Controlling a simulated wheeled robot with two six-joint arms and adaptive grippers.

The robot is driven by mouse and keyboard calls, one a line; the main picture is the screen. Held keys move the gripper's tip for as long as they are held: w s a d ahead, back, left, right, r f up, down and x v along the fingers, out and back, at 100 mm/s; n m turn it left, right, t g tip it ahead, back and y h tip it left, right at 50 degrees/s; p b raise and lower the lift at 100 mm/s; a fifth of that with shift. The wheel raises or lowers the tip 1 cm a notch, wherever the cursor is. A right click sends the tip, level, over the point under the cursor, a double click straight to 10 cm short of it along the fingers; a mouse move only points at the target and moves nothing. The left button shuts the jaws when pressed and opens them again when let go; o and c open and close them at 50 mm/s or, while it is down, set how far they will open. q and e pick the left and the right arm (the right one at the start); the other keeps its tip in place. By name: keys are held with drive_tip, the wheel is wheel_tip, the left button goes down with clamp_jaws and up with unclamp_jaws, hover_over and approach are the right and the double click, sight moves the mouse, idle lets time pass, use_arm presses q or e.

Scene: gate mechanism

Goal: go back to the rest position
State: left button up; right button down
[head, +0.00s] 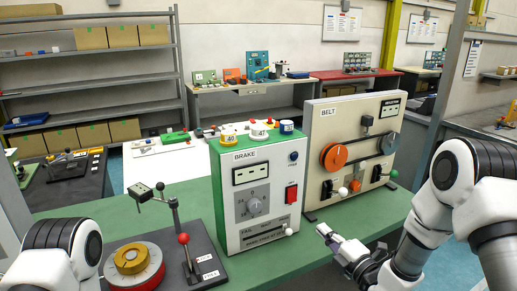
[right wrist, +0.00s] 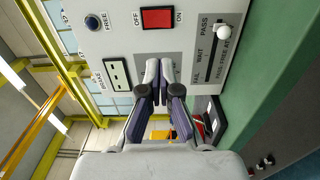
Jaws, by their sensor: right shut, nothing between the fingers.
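My right gripper (head: 328,236) is at the front edge of the green table, in front of the brake box and belt panel. It is shut and empty; its closed fingers also show in the right wrist view (right wrist: 159,72). The brake box (head: 232,172) stands upright, with a dial and a red switch (head: 291,194). Its slider's white knob (head: 289,231) sits at the slot's right end; in the right wrist view the knob (right wrist: 224,32) is by the word PASS. The fingers look apart from it. My left arm shows at lower left, its gripper out of view.
The belt panel (head: 330,120) with an orange pulley (head: 334,156) stands right of the brake box. A black base with yellow and red discs (head: 132,258) and a red-knobbed lever (head: 184,239) is at the left. Free green tabletop (head: 375,214) lies below the belt panel.

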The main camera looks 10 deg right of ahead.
drive_tip(key=s+a+f+m+g+h, duration=0.1)
drive_tip(key=s+f+m+g+h, duration=0.2)
drive_tip(key=s+f, duration=0.75)
drive_tip(key=s+a+f+m+g+h, duration=0.1)
drive_tip(key=s+f+m+g, duration=0.45)
drive_tip(key=f, duration=0.75)
drive_tip(key=s+d+f+m+g+h, duration=0.1)
drive_tip(key=s+m+g, duration=0.3)
drive_tip(key=s, duration=0.6)
drive_tip(key=s+d+f+m+g+h, duration=0.1)
drive_tip(key=s+d+f+m+g, duration=0.2)
drive_tip(key=s+m, duration=0.6)
drive_tip(key=shift+s+d+f+g+h, duration=0.2)
drive_tip(key=shift+s+f+g+h, duration=0.1)
drive_tip(key=shift+s+f+g, duration=0.55)
drive_tip(key=shift+s+r, duration=0.1)
drive_tip(key=shift+r, duration=0.1)
